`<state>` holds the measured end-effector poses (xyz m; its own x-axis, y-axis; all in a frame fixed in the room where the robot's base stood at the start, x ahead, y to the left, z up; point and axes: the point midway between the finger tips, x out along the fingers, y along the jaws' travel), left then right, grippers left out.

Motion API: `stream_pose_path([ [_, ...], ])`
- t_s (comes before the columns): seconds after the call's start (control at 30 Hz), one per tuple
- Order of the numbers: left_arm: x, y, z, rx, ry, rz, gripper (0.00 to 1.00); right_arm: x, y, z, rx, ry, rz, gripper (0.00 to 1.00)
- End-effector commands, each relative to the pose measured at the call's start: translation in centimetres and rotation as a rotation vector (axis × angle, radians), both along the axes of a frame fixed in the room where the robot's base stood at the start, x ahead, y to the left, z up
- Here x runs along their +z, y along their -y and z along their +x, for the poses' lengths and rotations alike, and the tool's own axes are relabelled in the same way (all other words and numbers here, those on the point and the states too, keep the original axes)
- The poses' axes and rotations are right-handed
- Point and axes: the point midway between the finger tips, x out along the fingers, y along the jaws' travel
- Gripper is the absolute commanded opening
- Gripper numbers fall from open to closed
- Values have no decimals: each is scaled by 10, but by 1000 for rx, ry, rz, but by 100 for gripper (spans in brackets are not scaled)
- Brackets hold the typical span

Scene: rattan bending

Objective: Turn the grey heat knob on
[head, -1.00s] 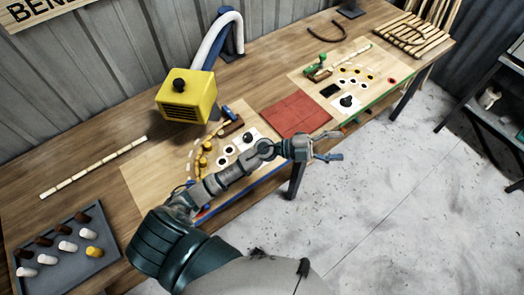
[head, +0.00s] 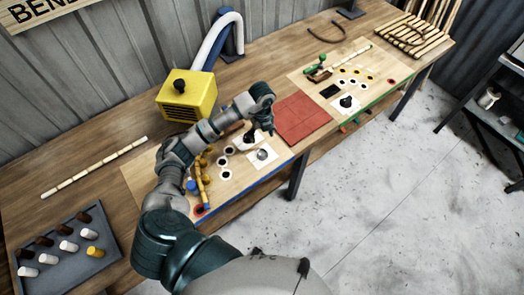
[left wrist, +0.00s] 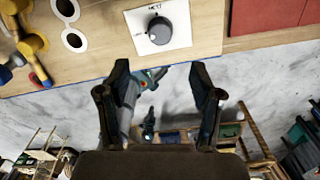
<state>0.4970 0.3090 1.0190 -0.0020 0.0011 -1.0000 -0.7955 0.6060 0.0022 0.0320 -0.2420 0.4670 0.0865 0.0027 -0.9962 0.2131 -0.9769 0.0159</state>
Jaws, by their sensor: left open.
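The grey heat knob (head: 262,155) sits on a white plate at the front right of the near work board. In the left wrist view the knob (left wrist: 160,31) is round with a dark pointer mark, on the white plate labelled HEAT, at the top centre. My left gripper (head: 266,126) hangs above the board just behind the knob in the head view. In the left wrist view its two dark fingers (left wrist: 162,72) are spread and empty, apart from the knob, which shows beyond the tips. My right gripper is in neither view.
A yellow heater box (head: 187,97) with a hose stands behind the board. Yellow pegs (head: 205,180) line the board's left part. A red mat (head: 303,119) lies to the right. A grey tray (head: 68,262) of pegs is at lower left.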

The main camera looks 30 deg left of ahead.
Motion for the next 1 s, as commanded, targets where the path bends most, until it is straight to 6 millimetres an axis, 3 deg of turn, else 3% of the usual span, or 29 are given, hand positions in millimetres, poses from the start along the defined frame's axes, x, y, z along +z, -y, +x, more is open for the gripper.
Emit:
stream_pose_path([
  [0.3, -77, 1, -1, -2, -3, -3, 65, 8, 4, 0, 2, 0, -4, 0],
  [0.5, -110, 1, -1, -3, -2, -4, 65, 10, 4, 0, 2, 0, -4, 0],
  [0.7, -123, 1, -1, -3, 1, -2, 65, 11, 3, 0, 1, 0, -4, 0],
  [0.97, -124, 1, 0, -4, 1, -2, 65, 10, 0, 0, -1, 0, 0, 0],
  [1.0, -124, 1, 0, -4, 1, -2, 55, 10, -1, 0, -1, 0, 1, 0],
])
